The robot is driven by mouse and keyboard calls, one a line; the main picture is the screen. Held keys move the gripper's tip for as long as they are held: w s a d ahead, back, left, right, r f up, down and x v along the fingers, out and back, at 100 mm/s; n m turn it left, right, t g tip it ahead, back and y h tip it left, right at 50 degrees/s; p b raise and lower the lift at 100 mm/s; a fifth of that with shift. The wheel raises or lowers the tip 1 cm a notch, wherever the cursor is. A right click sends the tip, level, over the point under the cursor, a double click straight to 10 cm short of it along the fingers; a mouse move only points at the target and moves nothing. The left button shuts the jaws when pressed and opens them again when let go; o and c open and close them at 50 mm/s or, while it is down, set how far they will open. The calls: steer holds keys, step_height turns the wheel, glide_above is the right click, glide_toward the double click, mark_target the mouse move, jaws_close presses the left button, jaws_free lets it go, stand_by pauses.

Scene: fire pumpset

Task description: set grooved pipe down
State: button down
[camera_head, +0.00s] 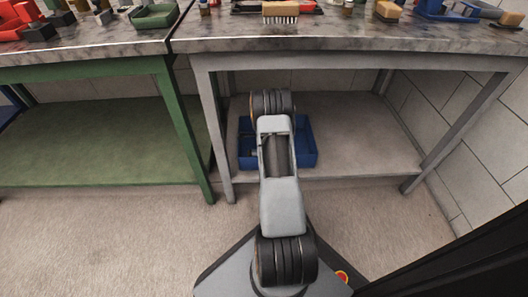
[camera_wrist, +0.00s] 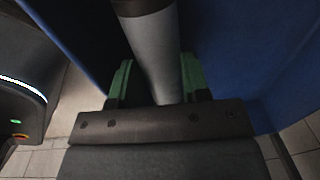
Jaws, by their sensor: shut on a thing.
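The grooved pipe (camera_wrist: 155,45) is a grey tube with a dark band at its far end, in the upper middle of the wrist view. My gripper (camera_wrist: 157,82) has green finger pads on both sides of the pipe and is shut on it. A blue bin (camera_head: 308,152) sits on the lower shelf, and my arm reaches over it in the head view. Blue surfaces, likely the bin (camera_wrist: 240,60), lie around the pipe in the wrist view. My gripper and the pipe are hidden behind my arm in the head view. I cannot tell whether the pipe touches the bin.
The grey workbench (camera_head: 350,45) stands above the shelf (camera_head: 360,150), with legs on either side of my arm. Its top carries a brush (camera_head: 281,12) and several small parts. A green bench (camera_head: 90,135) adjoins at left. The shelf right of the bin is clear.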

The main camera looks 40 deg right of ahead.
steer(key=shift+f+b, duration=0.45)
steer(key=shift+f, duration=0.1)
steer(key=c, duration=0.9)
jaws_free()
steer(key=shift+o, duration=0.2)
steer(key=shift+s+a+r+p, duration=0.15)
steer(key=shift+r+p, duration=0.95)
steer(key=shift+r, duration=1.1)
steer(key=shift+a+r+p, duration=0.1)
steer(key=shift+r+p, duration=1)
steer(key=shift+r, duration=1.05)
